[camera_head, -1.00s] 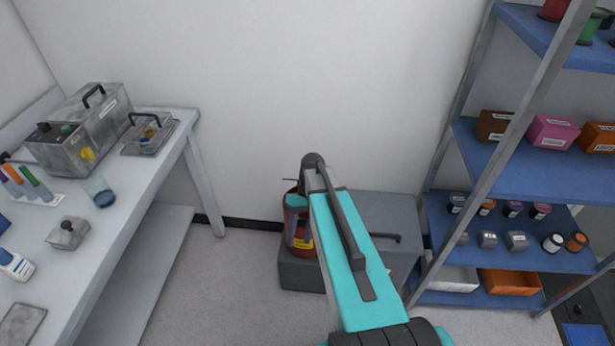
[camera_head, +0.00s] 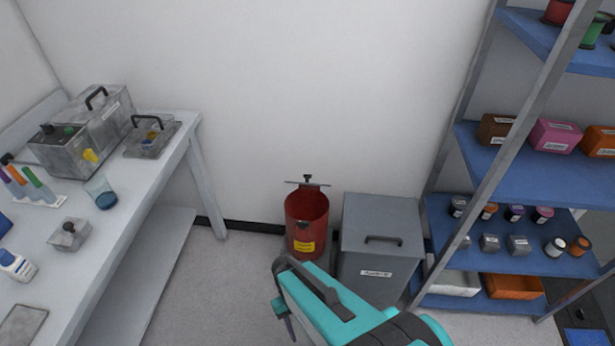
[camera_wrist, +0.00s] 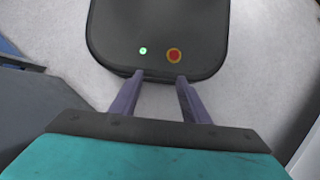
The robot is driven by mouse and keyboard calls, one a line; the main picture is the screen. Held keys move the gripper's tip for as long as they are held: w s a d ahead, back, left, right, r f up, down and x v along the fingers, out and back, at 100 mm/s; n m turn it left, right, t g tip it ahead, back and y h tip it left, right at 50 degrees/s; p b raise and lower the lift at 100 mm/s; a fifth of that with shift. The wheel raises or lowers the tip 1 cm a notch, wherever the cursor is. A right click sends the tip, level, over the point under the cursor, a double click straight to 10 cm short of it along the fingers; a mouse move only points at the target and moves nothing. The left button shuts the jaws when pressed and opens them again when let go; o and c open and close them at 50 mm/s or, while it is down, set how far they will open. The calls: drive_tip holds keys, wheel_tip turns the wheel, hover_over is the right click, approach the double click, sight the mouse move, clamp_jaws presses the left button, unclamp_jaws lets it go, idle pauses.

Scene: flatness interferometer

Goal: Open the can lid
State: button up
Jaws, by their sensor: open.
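The red can (camera_head: 305,240) with a yellow label stands on the floor against the back wall. Its round top is open and I see into its red inside. A thin lid (camera_head: 307,184) with a dark knob stands raised at the can's back rim, seen nearly edge-on. My gripper (camera_head: 288,325) is in front of the can and apart from it, pointing down. In the wrist view my gripper (camera_wrist: 160,78) has its two purple fingers spread with nothing between them. The can is not in the wrist view.
A grey lidded bin (camera_head: 380,245) stands right of the can. A blue-shelved rack (camera_head: 520,180) stands further right. A white bench (camera_head: 120,205) with metal boxes and a beaker (camera_head: 103,193) runs along the left. Floor between bench and can is clear.

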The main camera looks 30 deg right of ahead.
drive_tip(key=shift+s+a+f, duration=0.1)
drive_tip(key=shift+s+f, duration=0.15)
drive_tip(key=shift+s, duration=0.3)
drive_tip(key=shift+s+a+f, duration=0.1)
drive_tip(key=shift+s+f, duration=0.15)
drive_tip(key=shift+s, duration=0.3)
drive_tip(key=shift+c, duration=1.4)
